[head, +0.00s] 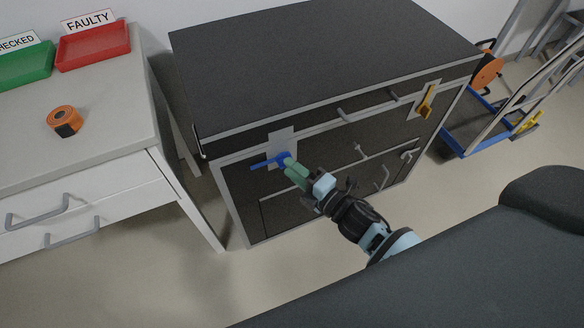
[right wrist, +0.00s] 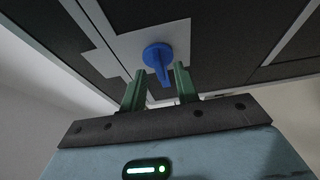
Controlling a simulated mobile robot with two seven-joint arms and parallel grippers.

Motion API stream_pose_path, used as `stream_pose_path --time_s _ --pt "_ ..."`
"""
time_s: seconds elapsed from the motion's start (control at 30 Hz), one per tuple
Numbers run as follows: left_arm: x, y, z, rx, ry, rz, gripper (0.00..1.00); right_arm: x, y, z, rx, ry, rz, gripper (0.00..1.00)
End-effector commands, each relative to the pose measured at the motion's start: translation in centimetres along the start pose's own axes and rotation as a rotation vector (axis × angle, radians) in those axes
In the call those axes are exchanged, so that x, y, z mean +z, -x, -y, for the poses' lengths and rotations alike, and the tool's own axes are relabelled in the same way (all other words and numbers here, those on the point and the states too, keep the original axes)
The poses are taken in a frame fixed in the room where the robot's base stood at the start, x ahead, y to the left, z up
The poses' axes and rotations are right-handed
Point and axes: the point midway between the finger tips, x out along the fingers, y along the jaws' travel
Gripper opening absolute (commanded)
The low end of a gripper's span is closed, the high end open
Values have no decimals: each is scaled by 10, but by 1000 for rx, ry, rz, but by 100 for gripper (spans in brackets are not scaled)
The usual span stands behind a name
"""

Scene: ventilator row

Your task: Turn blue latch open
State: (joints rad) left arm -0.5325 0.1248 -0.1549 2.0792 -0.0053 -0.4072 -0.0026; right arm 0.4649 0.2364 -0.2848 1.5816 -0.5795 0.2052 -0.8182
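The blue latch (head: 265,162) is on a light grey plate (head: 283,138) on the front of the dark cabinet, toward its left end. Its handle lies roughly level in the head view. My right gripper (head: 291,166), with green fingers, is at the latch's right end. In the right wrist view, the latch (right wrist: 157,57) shows a round hub and a narrow handle reaching between the two fingers of my right gripper (right wrist: 160,72). The fingers stand apart, with a gap on each side of the handle, smaller on the right. Contact is not visible. My left gripper is out of view.
The dark cabinet (head: 320,40) also carries a yellow latch (head: 427,100) at right and several handles. A white drawer table (head: 110,105) at left holds orange tape (head: 64,120), a green tray (head: 25,65) and a red tray (head: 93,46). A blue cart (head: 470,135) stands right.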

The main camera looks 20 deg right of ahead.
Motion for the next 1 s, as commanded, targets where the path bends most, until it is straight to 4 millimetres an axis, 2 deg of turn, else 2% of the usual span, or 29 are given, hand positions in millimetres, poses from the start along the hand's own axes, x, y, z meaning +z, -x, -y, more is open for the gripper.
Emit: stream_pose_path --time_s 0.2,0.4,0.6,1.0 --pt "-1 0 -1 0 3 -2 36 0 35 1 -3 0 0 31" --pt "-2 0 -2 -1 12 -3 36 0 61 1 -3 1 0 31" --pt "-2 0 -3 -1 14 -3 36 0 70 0 -1 1 -1 31" --pt "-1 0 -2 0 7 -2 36 0 70 0 -1 1 -1 31"
